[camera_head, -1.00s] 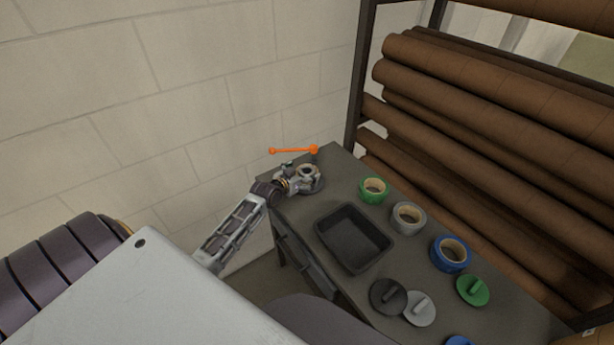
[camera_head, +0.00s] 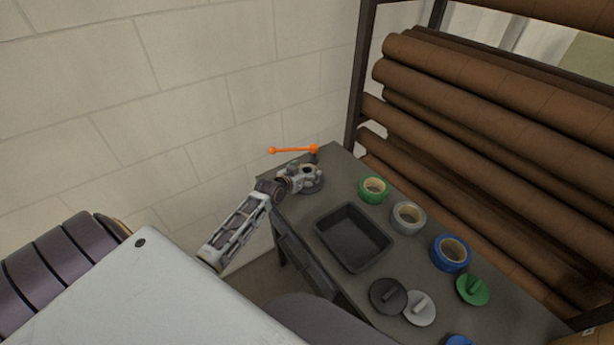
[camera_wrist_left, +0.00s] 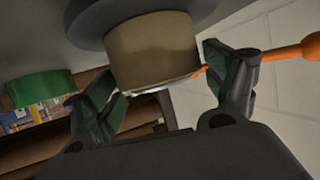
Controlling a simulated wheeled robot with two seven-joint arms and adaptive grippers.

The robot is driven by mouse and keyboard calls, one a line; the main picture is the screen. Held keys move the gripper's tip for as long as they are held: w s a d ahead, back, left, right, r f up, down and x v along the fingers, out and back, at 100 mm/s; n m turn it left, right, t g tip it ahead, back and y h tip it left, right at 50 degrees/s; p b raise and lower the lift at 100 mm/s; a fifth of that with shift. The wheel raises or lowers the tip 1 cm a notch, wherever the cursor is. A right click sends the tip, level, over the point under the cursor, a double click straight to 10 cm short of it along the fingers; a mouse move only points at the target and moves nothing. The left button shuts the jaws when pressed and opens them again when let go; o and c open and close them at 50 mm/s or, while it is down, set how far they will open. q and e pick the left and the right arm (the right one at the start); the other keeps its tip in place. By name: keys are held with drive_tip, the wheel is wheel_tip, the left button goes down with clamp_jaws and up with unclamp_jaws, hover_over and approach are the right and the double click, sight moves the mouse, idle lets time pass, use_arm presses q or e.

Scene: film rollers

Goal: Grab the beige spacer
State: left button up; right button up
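The beige spacer (camera_wrist_left: 152,50) is a short cylinder against a dark grey round base (camera_wrist_left: 85,22) in the left wrist view. My left gripper (camera_wrist_left: 160,72) is open, with one finger on each side of the spacer's near end. A small gap shows at the right finger; contact at the left finger is unclear. In the head view my left gripper (camera_head: 309,172) is over the round holder (camera_head: 316,187) at the table's far left corner and hides most of the spacer. My right gripper is not in view.
A rack of brown rolls (camera_head: 470,85) stands behind; a block wall is at left.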

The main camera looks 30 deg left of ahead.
use_arm(q)
drive_tip(key=c, duration=0.6)
drive_tip(key=shift+r, duration=0.15)
drive_tip(key=shift+c, duration=0.2)
wheel_tip(320, 180, up, 10)
idle(0.6)
